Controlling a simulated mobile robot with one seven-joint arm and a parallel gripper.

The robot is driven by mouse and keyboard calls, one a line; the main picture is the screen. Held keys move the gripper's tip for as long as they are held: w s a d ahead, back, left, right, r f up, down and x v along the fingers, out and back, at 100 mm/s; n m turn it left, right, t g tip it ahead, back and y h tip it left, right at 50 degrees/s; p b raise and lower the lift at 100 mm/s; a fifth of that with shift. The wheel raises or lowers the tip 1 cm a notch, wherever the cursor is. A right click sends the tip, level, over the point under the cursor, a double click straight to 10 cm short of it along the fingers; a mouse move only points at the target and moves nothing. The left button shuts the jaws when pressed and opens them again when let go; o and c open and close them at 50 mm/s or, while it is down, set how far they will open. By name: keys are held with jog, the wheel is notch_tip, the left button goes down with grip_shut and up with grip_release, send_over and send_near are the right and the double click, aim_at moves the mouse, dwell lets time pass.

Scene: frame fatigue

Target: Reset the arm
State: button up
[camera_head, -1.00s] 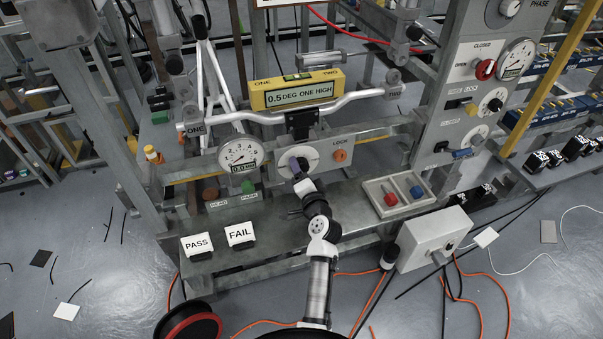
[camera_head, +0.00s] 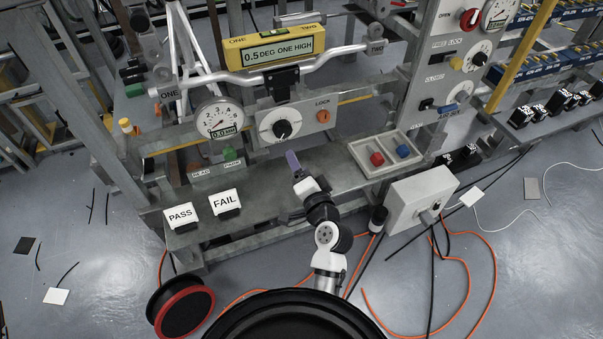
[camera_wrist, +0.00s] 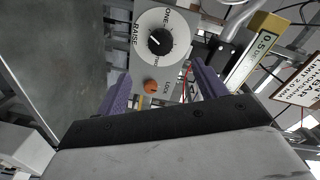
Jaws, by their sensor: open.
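My gripper (camera_head: 293,160) is open and empty in the head view, in front of the test frame and over the front of its grey bench. In the wrist view my gripper (camera_wrist: 155,95) shows two purple fingers spread apart. Between and beyond them are a round white dial with a black knob (camera_wrist: 161,42) and an orange lock knob (camera_wrist: 151,87). The same black knob (camera_head: 282,129) and lock knob (camera_head: 323,116) show in the head view, clear of my fingers. My arm reaches up from the bottom of the head view.
A yellow level display (camera_head: 278,51) reads "0.5 DEG ONE HIGH". PASS (camera_head: 181,215) and FAIL (camera_head: 225,202) cards stand on the bench's left. A tray (camera_head: 362,150) with a red and a blue knob lies right. A grey box (camera_head: 421,199), orange cables and a reel (camera_head: 181,308) are near the floor.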

jog(key=shift+s+d, duration=0.1)
jog(key=shift+s, duration=0.45)
